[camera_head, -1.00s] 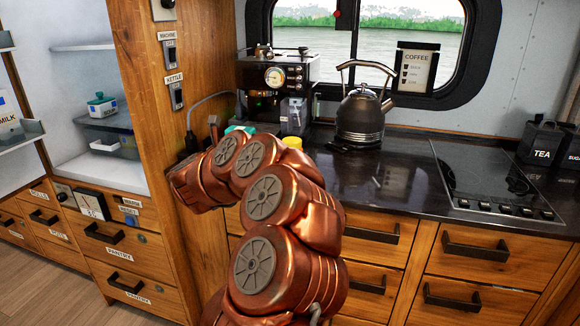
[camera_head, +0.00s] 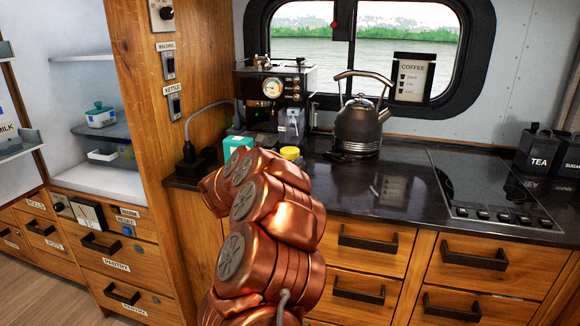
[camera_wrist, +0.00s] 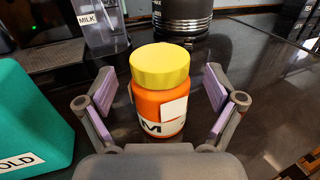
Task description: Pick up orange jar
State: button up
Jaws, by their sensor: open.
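The orange jar (camera_wrist: 158,104) has a yellow lid and a white label with a black letter. It stands upright on the dark counter in the wrist view. My gripper (camera_wrist: 160,95) is open, with one purple-padded finger on each side of the jar and a gap showing on both sides. In the head view only the jar's yellow lid (camera_head: 290,153) shows; my copper-coloured arm hides its body and my gripper.
A teal box (camera_wrist: 28,120) stands left of the jar. The coffee machine (camera_head: 275,95) and a milk container (camera_wrist: 100,28) are behind it, and the kettle (camera_head: 361,124) is behind to the right. The counter (camera_head: 400,175) right of the jar is clear towards the cooktop (camera_head: 490,190).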

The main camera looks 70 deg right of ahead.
jog(key=shift+x, duration=1.3)
jog(key=shift+c, duration=0.2)
jog(key=c, duration=1.7)
